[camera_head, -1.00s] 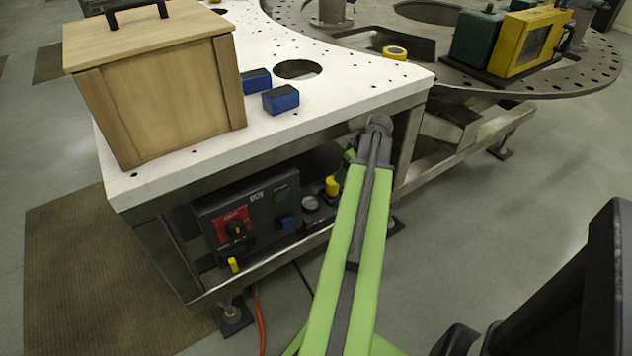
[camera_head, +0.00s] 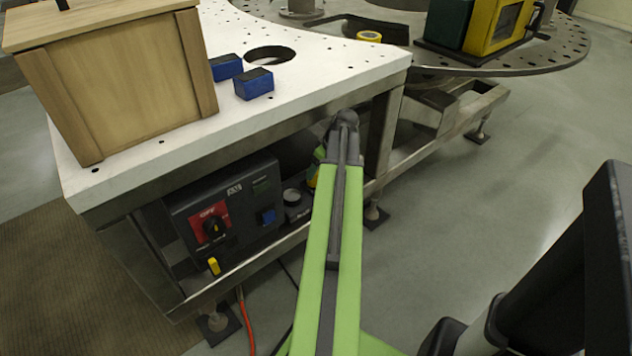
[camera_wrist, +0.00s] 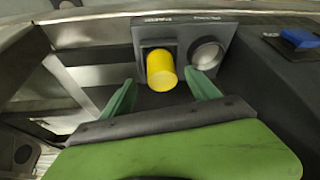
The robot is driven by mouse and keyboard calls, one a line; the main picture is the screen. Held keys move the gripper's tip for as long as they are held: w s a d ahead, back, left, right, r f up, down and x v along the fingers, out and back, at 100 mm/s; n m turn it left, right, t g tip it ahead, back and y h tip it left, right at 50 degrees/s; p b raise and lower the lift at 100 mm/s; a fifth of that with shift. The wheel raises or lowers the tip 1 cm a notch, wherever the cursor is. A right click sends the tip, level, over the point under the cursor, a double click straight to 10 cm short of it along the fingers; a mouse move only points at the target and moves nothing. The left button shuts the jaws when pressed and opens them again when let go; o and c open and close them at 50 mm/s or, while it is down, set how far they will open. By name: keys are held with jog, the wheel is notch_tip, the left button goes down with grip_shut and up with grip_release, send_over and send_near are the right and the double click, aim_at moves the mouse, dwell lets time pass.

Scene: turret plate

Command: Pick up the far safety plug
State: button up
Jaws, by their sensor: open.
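A yellow safety plug (camera_wrist: 162,72) stands out of a dark panel at the upper middle of the wrist view. My gripper (camera_wrist: 160,80) is open, with one green finger on each side of the plug; I cannot tell whether either finger touches it. In the head view my arm hides most of this plug and the gripper, under the white table's edge. A smaller yellow piece (camera_head: 214,266) sits on the front of the control box (camera_head: 228,210), nearer to me.
A round socket (camera_wrist: 207,53) is right of the plug, and a blue switch (camera_wrist: 299,38) is further right. The white table (camera_head: 300,40) overhangs the area, bearing a wooden box (camera_head: 115,85) and two blue blocks (camera_head: 254,84). A metal leg (camera_head: 382,135) stands close to my arm.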

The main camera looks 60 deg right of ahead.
jog(key=b+x, duration=0.4)
jog(key=x, duration=0.1)
jog(key=shift+s+a+f, duration=0.1)
jog(key=shift+f, duration=0.05)
grip_shut()
